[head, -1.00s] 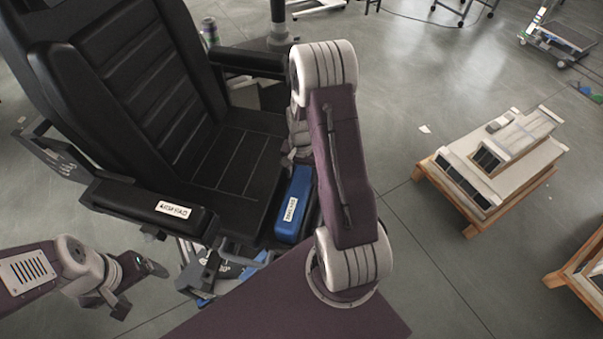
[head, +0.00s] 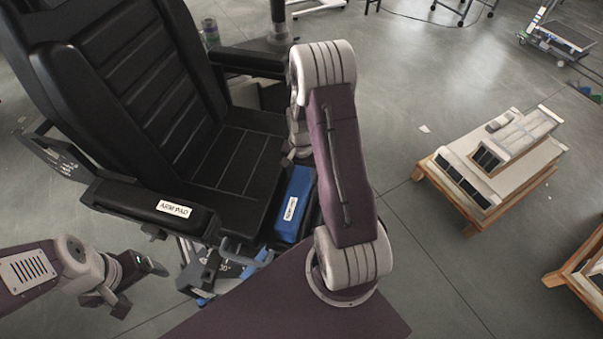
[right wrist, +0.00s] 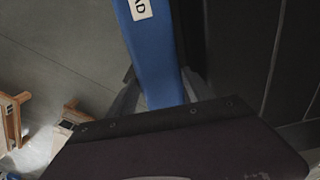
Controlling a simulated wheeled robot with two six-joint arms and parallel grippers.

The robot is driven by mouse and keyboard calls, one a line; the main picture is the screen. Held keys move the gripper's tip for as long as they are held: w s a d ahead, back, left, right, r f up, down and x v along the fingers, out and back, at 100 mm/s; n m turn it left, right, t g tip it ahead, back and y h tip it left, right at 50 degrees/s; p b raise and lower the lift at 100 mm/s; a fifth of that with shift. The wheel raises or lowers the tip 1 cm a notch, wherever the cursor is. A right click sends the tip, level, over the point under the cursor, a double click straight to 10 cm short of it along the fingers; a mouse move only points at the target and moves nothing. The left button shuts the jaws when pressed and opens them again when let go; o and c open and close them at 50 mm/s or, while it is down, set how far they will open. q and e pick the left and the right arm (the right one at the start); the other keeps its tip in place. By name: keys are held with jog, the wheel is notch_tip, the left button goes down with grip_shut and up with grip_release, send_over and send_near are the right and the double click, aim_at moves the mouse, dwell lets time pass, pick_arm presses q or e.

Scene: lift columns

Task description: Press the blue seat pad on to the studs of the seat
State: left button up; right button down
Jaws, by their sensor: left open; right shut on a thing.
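The blue seat pad (head: 297,203) has a white label and lies along the right side of the black seat (head: 235,155) in the head view. It also shows in the right wrist view (right wrist: 155,60), running up from the gripper. My right gripper (head: 297,154) is shut on the pad near its far end; its fingers are mostly hidden behind my arm. The studs are not visible, and I cannot tell whether the pad touches the seat. My left gripper (head: 139,287) is open and empty, below the armrest at the lower left.
The near armrest (head: 150,206) bears an "ARM PAD" label, and a far armrest (head: 247,61) stands behind the seat. The tall backrest (head: 125,75) is at the left. A wooden stand with pale parts (head: 500,165) is at the right.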

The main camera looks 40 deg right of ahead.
jog(key=shift+s+f, duration=0.1)
jog(key=shift+f, duration=0.05)
jog(key=shift+c, duration=1.6)
grip_release()
jog(key=o, duration=0.3)
jog(key=shift+w, duration=0.2)
jog(key=shift+r, duration=0.25)
jog(key=shift+d+r+p, duration=0.1)
jog(key=shift+r+p, duration=0.35)
jog(key=shift+p, duration=0.15)
jog(key=shift+r+p, duration=0.4)
jog(key=shift+r, duration=0.05)
